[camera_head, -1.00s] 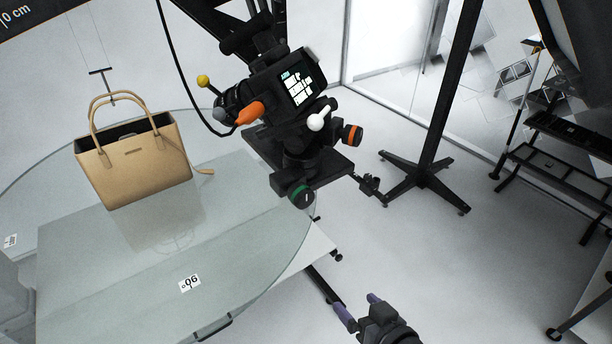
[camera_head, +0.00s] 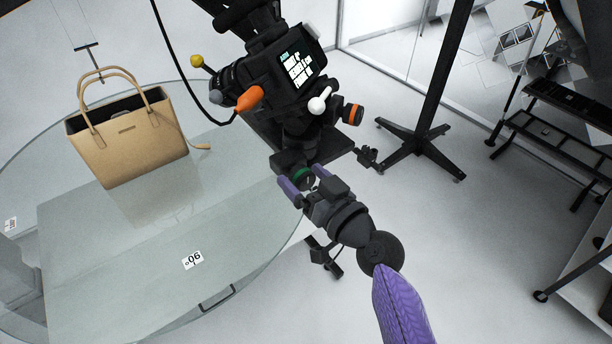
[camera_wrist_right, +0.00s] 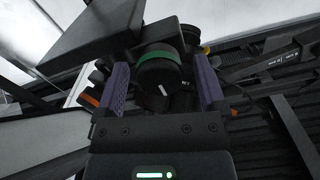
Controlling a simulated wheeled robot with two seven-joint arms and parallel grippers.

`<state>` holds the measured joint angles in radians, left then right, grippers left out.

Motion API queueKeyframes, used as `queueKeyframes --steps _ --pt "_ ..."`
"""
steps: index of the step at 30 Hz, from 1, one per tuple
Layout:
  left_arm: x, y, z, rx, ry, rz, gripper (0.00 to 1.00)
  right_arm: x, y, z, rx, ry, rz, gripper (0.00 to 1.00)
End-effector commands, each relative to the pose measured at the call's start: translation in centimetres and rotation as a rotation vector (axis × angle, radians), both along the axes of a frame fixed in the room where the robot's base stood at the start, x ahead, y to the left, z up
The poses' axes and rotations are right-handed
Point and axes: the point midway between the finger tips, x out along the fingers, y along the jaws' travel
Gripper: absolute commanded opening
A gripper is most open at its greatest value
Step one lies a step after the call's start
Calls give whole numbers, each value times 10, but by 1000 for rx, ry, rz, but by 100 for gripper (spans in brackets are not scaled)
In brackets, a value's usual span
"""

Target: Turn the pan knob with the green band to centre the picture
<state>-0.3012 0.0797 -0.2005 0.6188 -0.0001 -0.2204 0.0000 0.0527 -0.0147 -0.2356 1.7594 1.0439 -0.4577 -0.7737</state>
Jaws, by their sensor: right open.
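The pan knob with the green band (camera_wrist_right: 160,75) is black with a white mark on its face, in the middle of the right wrist view. In the head view the knob (camera_head: 303,177) sits low on the camera mount, partly hidden by my gripper. My right gripper (camera_head: 304,180) is open, with purple fingers. In the right wrist view its fingers (camera_wrist_right: 160,88) stand one on each side of the knob, with gaps showing. The camera (camera_head: 285,75) with its lit screen sits above the knob. My left gripper is not in view.
A tan handbag (camera_head: 128,145) hangs or stands over the round glass turntable (camera_head: 110,240) at left. An orange-banded knob (camera_head: 352,114), a white-tipped lever (camera_head: 319,104) and an orange handle (camera_head: 250,98) stick out near the green one. A black stand (camera_head: 425,143) is at right.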

Motion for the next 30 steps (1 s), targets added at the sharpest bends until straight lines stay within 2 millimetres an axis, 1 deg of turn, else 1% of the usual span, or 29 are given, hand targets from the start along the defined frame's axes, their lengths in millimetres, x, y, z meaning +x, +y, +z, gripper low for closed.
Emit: queueKeyframes --steps 2,3,8,9,14,15,23,30 --pt "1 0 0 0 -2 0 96 0 0 0 0 0 0 90" --pt "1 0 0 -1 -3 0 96 0 0 0 0 0 0 85" --pt "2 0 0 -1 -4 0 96 0 0 0 0 0 -1 52" --pt "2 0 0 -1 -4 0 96 0 -1 0 0 0 -1 43" --pt "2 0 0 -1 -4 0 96 0 -1 0 0 0 -1 9" --pt "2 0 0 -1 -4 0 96 0 -1 0 0 0 -1 1" --pt "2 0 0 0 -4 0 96 0 -1 0 18 14 -1 0" --pt "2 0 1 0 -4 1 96 0 -1 0 122 87 1 0"
